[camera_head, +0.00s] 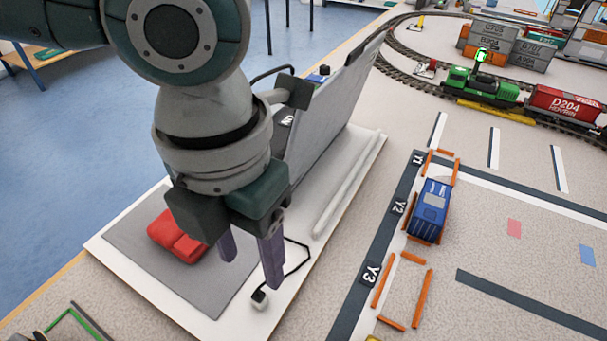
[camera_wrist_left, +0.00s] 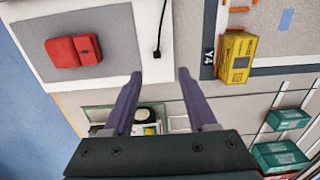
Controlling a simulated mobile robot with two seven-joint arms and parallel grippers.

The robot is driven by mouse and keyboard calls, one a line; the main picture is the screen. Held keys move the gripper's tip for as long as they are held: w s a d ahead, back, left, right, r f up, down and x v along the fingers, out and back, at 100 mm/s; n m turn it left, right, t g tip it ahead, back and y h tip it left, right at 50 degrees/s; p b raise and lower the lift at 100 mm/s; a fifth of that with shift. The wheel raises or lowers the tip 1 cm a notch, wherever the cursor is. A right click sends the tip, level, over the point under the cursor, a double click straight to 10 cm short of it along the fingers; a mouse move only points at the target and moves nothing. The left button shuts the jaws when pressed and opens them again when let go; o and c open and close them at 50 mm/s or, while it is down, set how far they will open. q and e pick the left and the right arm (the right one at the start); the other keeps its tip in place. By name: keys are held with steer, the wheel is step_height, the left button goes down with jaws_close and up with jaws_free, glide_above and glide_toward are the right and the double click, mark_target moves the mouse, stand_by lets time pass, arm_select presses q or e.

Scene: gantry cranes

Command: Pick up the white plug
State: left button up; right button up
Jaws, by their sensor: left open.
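In the left wrist view, the gap between the fingertips (camera_wrist_left: 159,74) lies just below the cable end. My right gripper is not in view.
A red block-like item (camera_head: 176,238) lies on the grey mat (camera_head: 150,283), left of the gripper. A tall grey panel (camera_head: 330,120) stands behind it. A blue container (camera_head: 429,211) sits at Y2; a yellow container (camera_wrist_left: 237,57) is near Y4. A green train (camera_head: 482,86) stands at the back.

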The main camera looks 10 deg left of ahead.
arm_select(q)
glide_above(258, 294)
step_height(258, 294, down, 4)
steer(key=shift+a+f+b, duration=0.15)
steer(key=shift+b, duration=0.2)
step_height(258, 294, down, 6)
steer(key=shift+r+b, duration=0.25)
steer(key=shift+b, duration=0.25)
jaws_close()
